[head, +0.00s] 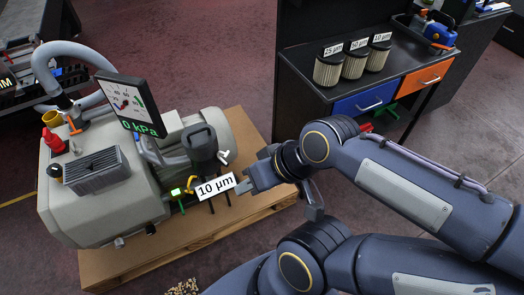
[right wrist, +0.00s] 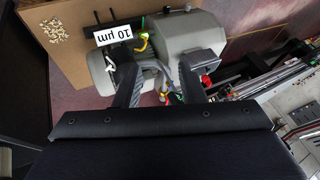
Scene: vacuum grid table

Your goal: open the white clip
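The white clip (head: 223,157) is a small white piece on the right side of the dark filter housing (head: 200,142), which stands by the pump on the pallet. A yellow clip (head: 190,183) sits lower on the left, beside the white "10 µm" label (head: 215,187). My right gripper (head: 243,179) is just right of the label, below and right of the white clip, apart from it. In the right wrist view my right gripper (right wrist: 165,72) has its fingers wide apart with nothing clearly held. My left gripper is not in view.
The grey vacuum pump (head: 110,205) with a gauge reading 0 kPa (head: 130,103) stands on a wooden pallet (head: 170,243). A dark bench (head: 400,78) at the upper right holds several labelled filters (head: 328,70). Loose pellets (head: 184,287) lie at the bottom.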

